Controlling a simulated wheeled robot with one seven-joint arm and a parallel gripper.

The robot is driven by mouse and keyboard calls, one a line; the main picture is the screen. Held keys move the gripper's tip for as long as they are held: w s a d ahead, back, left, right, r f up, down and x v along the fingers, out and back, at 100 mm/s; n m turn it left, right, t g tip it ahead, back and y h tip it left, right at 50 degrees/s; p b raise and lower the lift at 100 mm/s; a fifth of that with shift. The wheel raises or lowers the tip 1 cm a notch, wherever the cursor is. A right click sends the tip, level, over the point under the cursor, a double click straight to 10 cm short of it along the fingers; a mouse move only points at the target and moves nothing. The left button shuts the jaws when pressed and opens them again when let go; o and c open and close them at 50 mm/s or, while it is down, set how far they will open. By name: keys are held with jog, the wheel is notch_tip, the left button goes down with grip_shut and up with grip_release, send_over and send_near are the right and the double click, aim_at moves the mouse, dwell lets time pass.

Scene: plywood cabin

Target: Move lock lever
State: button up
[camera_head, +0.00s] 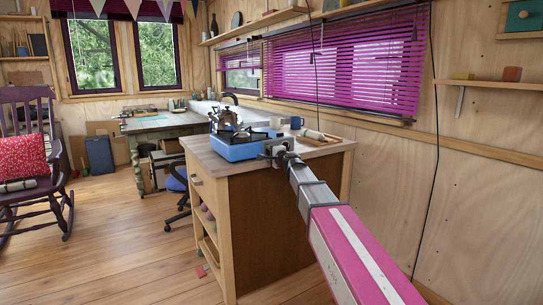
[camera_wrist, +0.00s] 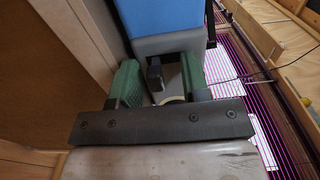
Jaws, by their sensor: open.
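The blue camping stove (camera_head: 236,150) sits on the wooden cabinet top, with a kettle (camera_head: 228,117) on it. In the wrist view, the stove's blue body (camera_wrist: 170,15) is at the top, with a grey part (camera_wrist: 180,44) below it. A small dark lever (camera_wrist: 155,73) sticks out toward me, between my green fingers. My gripper (camera_wrist: 160,84) is open, with one finger on each side of the lever; I cannot tell whether either touches it. In the head view, my gripper (camera_head: 276,150) is at the stove's right end, and the lever cannot be made out.
The wooden cabinet (camera_head: 262,203) stands beneath the stove. Two mugs (camera_head: 297,122) and a rolled item (camera_head: 320,136) are on its top, behind my gripper. The plywood wall (camera_head: 480,190) runs along the right. Open floor (camera_head: 130,245) lies to the left.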

jog(key=shift+c, duration=0.3)
grip_shut()
jog(key=shift+r, duration=1.1)
jog(key=shift+o, duration=0.4)
grip_release()
jog(key=v, duration=0.7)
